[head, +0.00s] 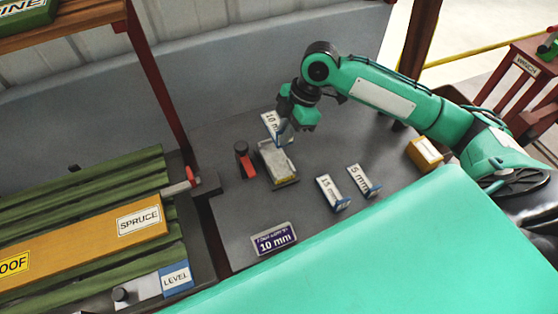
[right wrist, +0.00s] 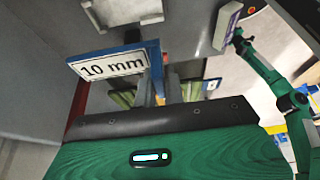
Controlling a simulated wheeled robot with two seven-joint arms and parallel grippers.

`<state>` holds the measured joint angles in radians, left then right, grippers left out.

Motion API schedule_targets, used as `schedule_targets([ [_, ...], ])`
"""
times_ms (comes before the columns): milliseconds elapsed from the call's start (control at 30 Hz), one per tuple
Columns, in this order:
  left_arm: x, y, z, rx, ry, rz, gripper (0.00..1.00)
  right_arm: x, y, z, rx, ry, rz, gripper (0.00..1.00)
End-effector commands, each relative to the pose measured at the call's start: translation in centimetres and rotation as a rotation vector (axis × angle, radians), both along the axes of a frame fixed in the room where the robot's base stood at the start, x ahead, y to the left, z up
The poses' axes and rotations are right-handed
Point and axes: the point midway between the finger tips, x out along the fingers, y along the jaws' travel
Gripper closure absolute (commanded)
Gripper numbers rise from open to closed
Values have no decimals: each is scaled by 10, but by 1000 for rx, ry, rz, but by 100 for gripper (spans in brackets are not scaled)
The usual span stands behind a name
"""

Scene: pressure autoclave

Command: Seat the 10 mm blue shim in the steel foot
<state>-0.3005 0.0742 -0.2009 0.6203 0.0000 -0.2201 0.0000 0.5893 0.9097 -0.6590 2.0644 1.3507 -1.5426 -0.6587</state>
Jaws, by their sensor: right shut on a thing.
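The 10 mm blue shim, with a white "10 mm" label, shows in the head view (head: 270,122) and close up in the right wrist view (right wrist: 112,65). My right gripper (head: 284,130) is shut on it and holds it just behind the steel foot (head: 280,164). The gripper hides part of the shim in the head view. The fingers also show beside the shim in the right wrist view (right wrist: 160,86). The foot is a grey block with a pale, yellowish top, on the dark plate. A green arm (right wrist: 290,102) shows in the right wrist view; its jaws are too small to judge.
The 15 mm shim (head: 328,192) and the 5 mm shim (head: 359,180) stand right of the foot. A red piece with a black knob (head: 244,160) is close on its left. A "10 mm" sign (head: 273,239) lies in front. A spruce beam (head: 100,237) is at left.

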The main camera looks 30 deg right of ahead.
Motion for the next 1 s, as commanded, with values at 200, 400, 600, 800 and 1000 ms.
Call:
schedule_targets([
  [200, -1, -1, 8, -2, 1, 1, 51, -1, 1, -57, 1, 4, 0, 100],
  [400, -1, 5, 12, 5, 1, -2, 51, 0, 1, -89, 1, 1, -1, 100],
  [600, -1, 6, 13, 6, 1, 0, 51, 0, 1, -103, 1, 0, 1, 100],
  [800, 0, 6, 18, 6, 1, 0, 51, 0, 1, -132, 1, 1, 0, 100],
  [1000, 0, 6, 17, 6, 0, 0, 51, 0, 1, -137, 1, -2, 0, 100],
])
